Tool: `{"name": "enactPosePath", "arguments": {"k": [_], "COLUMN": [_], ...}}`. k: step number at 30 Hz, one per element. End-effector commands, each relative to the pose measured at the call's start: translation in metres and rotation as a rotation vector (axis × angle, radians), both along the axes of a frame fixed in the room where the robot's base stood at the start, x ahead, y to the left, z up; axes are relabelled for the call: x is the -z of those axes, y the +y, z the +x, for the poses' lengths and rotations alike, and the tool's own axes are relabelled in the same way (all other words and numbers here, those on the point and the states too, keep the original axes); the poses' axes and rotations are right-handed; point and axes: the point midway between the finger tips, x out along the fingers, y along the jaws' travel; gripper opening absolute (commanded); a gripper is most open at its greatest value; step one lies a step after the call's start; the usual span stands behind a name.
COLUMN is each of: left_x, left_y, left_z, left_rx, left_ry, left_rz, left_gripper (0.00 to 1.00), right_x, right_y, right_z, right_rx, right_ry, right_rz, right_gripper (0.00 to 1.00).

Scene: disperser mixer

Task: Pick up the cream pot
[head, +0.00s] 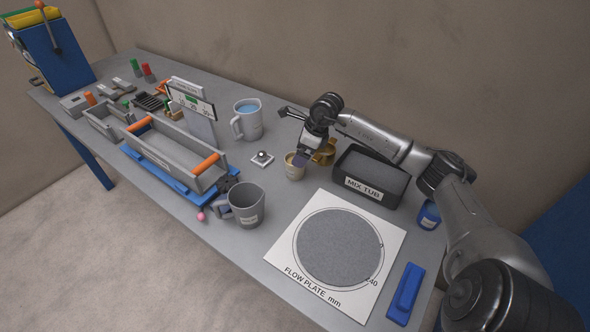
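The cream pot (294,172) is a small, pale, open-topped cup with a tan inside. It stands upright on the grey bench, left of the mix tub. My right gripper (301,159) points down at the pot from above and behind, with its tip over the right part of the pot's rim. The fingers are small and partly hidden, so I cannot tell whether they are open or touch the pot. My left gripper is not in view.
A brass-coloured vessel (326,153) stands close behind the pot, partly hidden by my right gripper. The black mix tub (370,190) is to the right. The flow plate (308,288) lies in front.

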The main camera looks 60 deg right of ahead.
Motion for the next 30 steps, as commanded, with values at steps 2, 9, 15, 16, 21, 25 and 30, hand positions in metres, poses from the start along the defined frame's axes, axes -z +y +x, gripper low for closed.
{"name": "enactPosePath", "arguments": {"k": [2, 9, 15, 16, 21, 25, 30], "left_x": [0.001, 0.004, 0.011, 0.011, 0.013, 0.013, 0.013], "left_y": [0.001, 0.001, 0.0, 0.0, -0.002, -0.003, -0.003], "left_z": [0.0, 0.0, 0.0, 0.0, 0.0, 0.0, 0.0], "left_rx": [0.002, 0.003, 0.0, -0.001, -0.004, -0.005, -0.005], "left_ry": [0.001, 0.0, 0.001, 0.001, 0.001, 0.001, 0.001], "left_rz": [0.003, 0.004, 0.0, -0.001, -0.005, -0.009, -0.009], "left_gripper": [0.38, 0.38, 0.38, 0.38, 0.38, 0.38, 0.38], "right_x": [0.006, 0.019, 0.044, 0.047, 0.058, 0.059, 0.059], "right_y": [0.001, 0.004, 0.008, 0.009, 0.01, 0.01, 0.01], "right_z": [0.003, 0.006, 0.014, 0.015, 0.019, 0.02, 0.02], "right_rx": [-0.001, -0.001, 0.0, 0.0, -0.001, 0.0, -0.001], "right_ry": [-0.001, 0.0, -0.002, -0.003, -0.001, -0.001, -0.001], "right_rz": [0.002, 0.003, 0.004, 0.004, 0.002, 0.0, 0.0], "right_gripper": [0.96, 0.96, 0.96, 0.96, 0.96, 0.96, 0.94]}}
